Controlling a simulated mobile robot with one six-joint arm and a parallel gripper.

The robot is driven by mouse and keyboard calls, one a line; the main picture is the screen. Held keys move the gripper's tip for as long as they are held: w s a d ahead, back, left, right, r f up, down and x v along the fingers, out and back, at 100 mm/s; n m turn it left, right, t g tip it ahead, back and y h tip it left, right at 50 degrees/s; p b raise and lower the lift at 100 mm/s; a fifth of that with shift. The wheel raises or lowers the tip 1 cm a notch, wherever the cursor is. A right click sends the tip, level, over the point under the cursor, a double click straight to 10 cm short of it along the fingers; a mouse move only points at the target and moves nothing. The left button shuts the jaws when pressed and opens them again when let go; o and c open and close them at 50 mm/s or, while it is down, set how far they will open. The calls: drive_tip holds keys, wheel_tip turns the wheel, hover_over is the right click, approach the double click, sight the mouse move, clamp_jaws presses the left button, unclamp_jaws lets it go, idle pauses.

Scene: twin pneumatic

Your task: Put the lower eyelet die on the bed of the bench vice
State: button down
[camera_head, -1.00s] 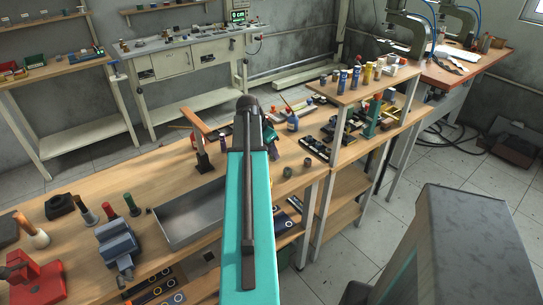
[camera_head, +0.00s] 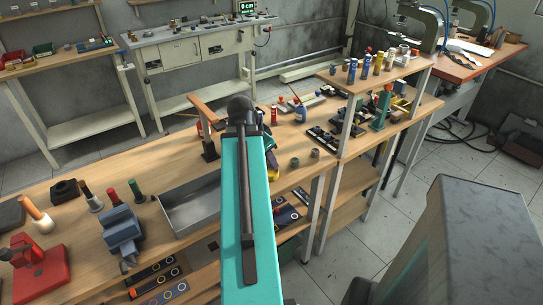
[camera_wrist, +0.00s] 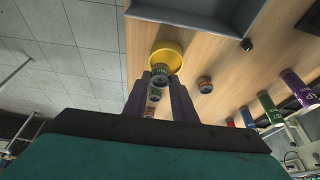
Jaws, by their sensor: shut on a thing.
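In the wrist view my gripper (camera_wrist: 160,77) is shut on a small round die with a green band (camera_wrist: 160,69), which I take to be the lower eyelet die. It sits between the fingertips, in front of a yellow round dish (camera_wrist: 172,52). In the head view my teal arm hides most of the gripper and the held die. The blue bench vice (camera_head: 122,228) stands on the wooden bench at the lower left, well to the left of my arm. Its bed is too small to make out clearly.
A grey metal tray (camera_head: 186,221) lies between the vice and my arm. Handled tools (camera_head: 91,199) stand behind the vice, and a red press (camera_head: 40,265) is left of it. Small round parts (camera_head: 295,163) stand on the bench right of my arm.

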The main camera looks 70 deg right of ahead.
drive_tip(key=shift+a+f+b, duration=0.1)
drive_tip(key=shift+a+b, duration=0.25)
drive_tip(key=shift+b, duration=0.6)
drive_tip(key=shift+b, duration=0.4)
drive_tip(key=a+b, duration=0.1)
drive_tip(key=b, duration=0.4)
drive_tip(key=shift+a+b, duration=0.1)
drive_tip(key=shift+b, duration=0.25)
drive_tip(key=shift+s+a+b, duration=0.1)
drive_tip(key=shift+a+b, duration=0.25)
drive_tip(key=shift+b, duration=0.7)
drive_tip(key=shift+s+a+r+b, duration=0.1)
drive_tip(key=shift+a+r+b, duration=0.2)
drive_tip(key=shift+b, duration=0.35)
drive_tip(key=shift+s, duration=0.1)
